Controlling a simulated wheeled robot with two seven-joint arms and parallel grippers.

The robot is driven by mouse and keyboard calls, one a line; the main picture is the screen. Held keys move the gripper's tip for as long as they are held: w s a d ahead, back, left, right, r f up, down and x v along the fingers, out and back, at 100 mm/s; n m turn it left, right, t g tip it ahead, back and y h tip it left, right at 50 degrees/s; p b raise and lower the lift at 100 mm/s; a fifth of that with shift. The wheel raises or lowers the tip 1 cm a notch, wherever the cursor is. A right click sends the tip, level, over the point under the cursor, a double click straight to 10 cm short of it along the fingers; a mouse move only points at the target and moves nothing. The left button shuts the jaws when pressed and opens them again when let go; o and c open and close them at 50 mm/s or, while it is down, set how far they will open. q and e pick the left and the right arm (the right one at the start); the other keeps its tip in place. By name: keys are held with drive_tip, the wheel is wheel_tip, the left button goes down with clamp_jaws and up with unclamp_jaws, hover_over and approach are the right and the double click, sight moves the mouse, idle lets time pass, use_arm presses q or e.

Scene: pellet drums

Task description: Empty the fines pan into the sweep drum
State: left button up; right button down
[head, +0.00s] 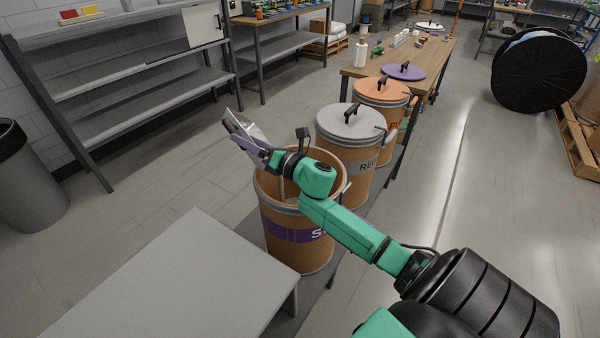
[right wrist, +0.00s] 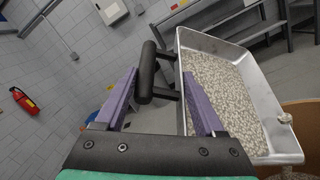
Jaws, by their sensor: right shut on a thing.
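My right gripper (head: 258,148) is shut on the black handle of the metal fines pan (head: 243,128). In the right wrist view the purple fingers (right wrist: 160,98) flank the handle (right wrist: 147,75). The pan (right wrist: 264,85) is tilted and holds a broad layer of grey-beige pellets (right wrist: 225,95). A pale lump shows at its lower right corner; I cannot tell if pellets are falling there. The sweep drum (head: 285,235), brown with a purple band, stands open below my right wrist. The pan is above its far left rim. My left gripper is out of view.
A grey-lidded drum (head: 348,125) and an orange-lidded drum (head: 382,92) stand behind the sweep drum. A wooden bench (head: 432,55) runs beyond them. A grey table (head: 170,285) is at front left, and shelves (head: 120,75) line the wall. Floor left of the drum is clear.

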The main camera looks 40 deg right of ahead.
drive_tip(key=shift+s+d+r+m+t, duration=0.2)
drive_tip(key=shift+d+r+m+t, duration=0.05)
drive_tip(key=shift+d+r+m, duration=0.25)
drive_tip(key=shift+s+d+r+m+t, duration=0.15)
drive_tip(key=shift+d+r+m+t, duration=0.15)
drive_tip(key=shift+d, duration=0.3)
drive_tip(key=shift+s+d+r+m+t, duration=0.15)
drive_tip(key=shift+d+r+m, duration=0.15)
drive_tip(key=shift+d, duration=0.2)
drive_tip(key=shift+s+d+r+m+t, duration=0.15)
drive_tip(key=shift+d+r+m, duration=0.15)
drive_tip(key=shift+d, duration=0.25)
drive_tip(key=shift+s+d+r+m+t, duration=0.15)
drive_tip(key=shift+d+r+m, duration=0.05)
drive_tip(key=shift+d+m, duration=0.25)
drive_tip(key=shift+d, duration=0.2)
drive_tip(key=d, duration=0.1)
drive_tip(key=s+d+m, duration=0.1)
drive_tip(key=d, duration=0.1)
drive_tip(key=d+m+t+h, duration=0.1)
drive_tip(key=shift+s+d+r, duration=0.2)
drive_tip(key=shift+d+r, duration=0.1)
drive_tip(key=shift+r, duration=0.1)
idle(0.8)
